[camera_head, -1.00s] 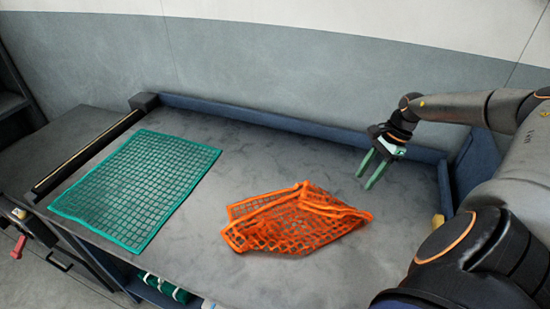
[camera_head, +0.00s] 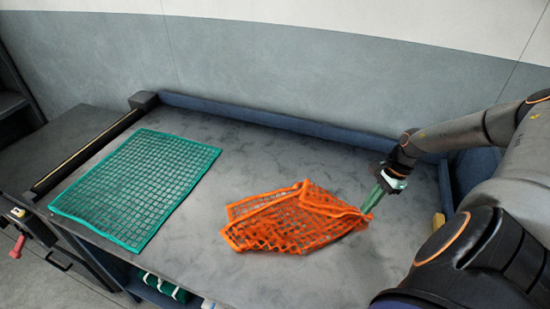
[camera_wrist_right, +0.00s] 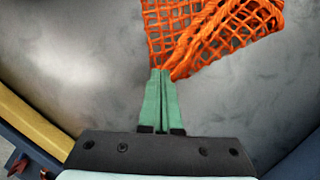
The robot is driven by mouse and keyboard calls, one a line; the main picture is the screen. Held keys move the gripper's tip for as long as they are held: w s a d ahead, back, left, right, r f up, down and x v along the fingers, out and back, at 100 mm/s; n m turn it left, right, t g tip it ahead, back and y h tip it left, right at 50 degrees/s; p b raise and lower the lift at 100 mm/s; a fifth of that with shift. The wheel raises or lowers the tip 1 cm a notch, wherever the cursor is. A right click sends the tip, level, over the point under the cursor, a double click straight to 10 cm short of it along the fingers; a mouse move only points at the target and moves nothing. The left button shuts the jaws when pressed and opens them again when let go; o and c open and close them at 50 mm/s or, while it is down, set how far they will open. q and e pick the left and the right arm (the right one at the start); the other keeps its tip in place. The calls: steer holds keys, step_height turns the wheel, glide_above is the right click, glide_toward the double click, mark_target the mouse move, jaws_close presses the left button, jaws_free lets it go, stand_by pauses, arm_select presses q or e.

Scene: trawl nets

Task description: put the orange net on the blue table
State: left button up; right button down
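The orange net (camera_head: 285,222) lies crumpled and folded on a grey-topped table (camera_head: 225,262) with blue raised edges. It also shows at the top of the right wrist view (camera_wrist_right: 225,30). My right gripper (camera_head: 372,200) is at the net's right corner, fingers pointing down. In the right wrist view its green fingers (camera_wrist_right: 161,75) are closed together, with the net's orange edge at their tips. That corner looks slightly raised. My left gripper is not in view. No separate table with a blue top shows.
A green net (camera_head: 138,188) lies flat on the left of the tabletop. A blue rim (camera_head: 270,122) runs along the back below a grey wall. A dark side bench (camera_head: 62,150) stands at the left. Bare tabletop lies behind and in front of the orange net.

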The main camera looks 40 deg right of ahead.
steer(key=shift+f+b, duration=1.15)
steer(key=shift+f, duration=0.7)
steer(key=shift+r, duration=0.1)
step_height(320, 180, up, 4)
steer(key=p, duration=0.3)
steer(key=shift+r, duration=0.1)
step_height(320, 180, up, 5)
steer(key=shift+f, duration=0.1)
